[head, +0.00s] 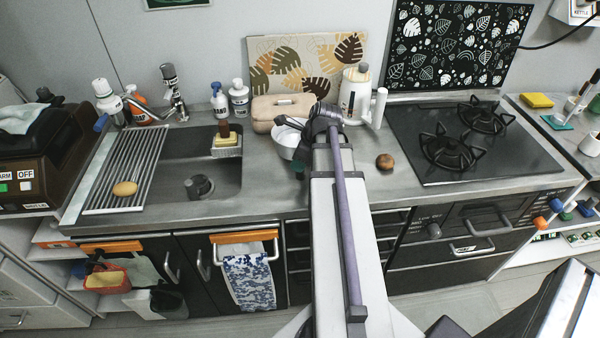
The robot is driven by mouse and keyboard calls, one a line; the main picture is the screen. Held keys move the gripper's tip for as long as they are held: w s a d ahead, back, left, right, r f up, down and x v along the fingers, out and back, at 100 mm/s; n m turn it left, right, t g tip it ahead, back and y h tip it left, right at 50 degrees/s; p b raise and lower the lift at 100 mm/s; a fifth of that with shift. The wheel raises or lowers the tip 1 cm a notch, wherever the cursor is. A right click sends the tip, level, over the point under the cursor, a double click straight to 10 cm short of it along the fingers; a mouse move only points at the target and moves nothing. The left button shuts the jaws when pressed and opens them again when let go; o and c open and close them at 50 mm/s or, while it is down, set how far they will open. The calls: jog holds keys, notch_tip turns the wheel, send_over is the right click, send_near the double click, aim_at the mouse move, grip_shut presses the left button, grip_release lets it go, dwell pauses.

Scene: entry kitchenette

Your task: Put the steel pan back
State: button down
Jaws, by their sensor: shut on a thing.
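The steel pan (287,141) is a round, pale, shiny vessel at the middle of the counter, just left of my gripper. Its right side is hidden behind my wrist. My gripper (308,134) is at the end of my arm, which reaches across the counter from the front. It is shut on the pan at its right side; the fingertips and the grasped part are mostly hidden. I cannot tell whether the pan rests on the counter or is slightly raised. The stove (475,163) with two black burner grates is on the right, with no pan on it.
A beige case (278,108) stands close behind the pan, and a white bottle (354,95) stands behind my gripper. A brown round item (384,161) lies right of my arm. The sink (205,182) with a drying rack (122,170) is left.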

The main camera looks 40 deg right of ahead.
notch_tip(320, 180, down, 3)
jog(key=shift+r+b, duration=0.15)
jog(key=shift+b, duration=0.45)
jog(key=shift+r, duration=0.25)
jog(key=shift+f, duration=0.2)
jog(key=c, duration=0.8)
grip_release()
jog(key=p+v, duration=1.1)
jog(key=v, duration=0.1)
jog(key=shift+r+p, duration=0.15)
jog(key=shift+p, duration=0.15)
